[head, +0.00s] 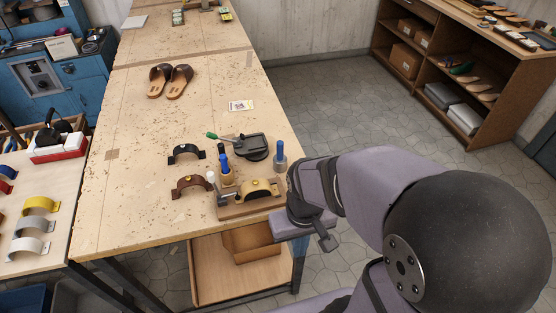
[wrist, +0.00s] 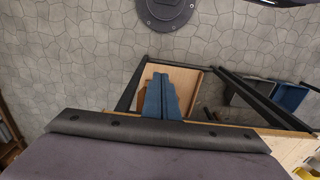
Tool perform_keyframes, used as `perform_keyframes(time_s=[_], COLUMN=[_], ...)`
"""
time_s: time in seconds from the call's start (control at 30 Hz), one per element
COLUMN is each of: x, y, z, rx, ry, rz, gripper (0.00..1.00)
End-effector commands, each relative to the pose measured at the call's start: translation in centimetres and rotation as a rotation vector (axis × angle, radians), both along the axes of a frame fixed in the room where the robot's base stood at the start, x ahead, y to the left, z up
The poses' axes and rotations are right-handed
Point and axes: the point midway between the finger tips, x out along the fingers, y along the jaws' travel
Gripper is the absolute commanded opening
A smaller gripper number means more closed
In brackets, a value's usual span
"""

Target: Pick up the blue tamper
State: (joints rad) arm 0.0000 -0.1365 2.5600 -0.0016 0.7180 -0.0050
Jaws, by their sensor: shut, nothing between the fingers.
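A blue-handled tool with a grey cylindrical foot stands upright (head: 280,158) on the table, right of a dark round device; it looks like the blue tamper. Another blue-handled tool (head: 224,166) stands in a small wooden holder to its left, so I cannot be fully sure which is the tamper. My gripper (head: 327,243) is off the table's front right edge, to the right of and nearer than both tools, touching neither. In the wrist view its blue fingers (wrist: 160,78) are together and empty. The tamper does not show in the wrist view.
The dark round device (head: 252,147) stands close left of the upright tool. Sandals (head: 170,80) lie farther back. The table's middle is mostly clear.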

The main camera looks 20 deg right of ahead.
Motion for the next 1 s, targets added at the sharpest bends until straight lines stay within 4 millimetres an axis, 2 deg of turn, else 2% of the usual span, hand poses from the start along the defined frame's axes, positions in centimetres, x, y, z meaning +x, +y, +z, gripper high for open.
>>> perform_keyframes(time_s=[0.37, 0.47, 0.6, 0.63, 1.0], x=[0.00, 0.00, 0.00, 0.00, 0.57], y=[0.00, 0.00, 0.00, 0.00, -0.03], z=[0.00, 0.00, 0.00, 0.00, 0.12], rx=[0.000, 0.000, 0.000, 0.000, 0.000], ry=[0.000, 0.000, 0.000, 0.000, 0.000], rz=[0.000, 0.000, 0.000, 0.000, -0.006], gripper=[0.00, 0.21, 0.55, 0.57, 0.57])
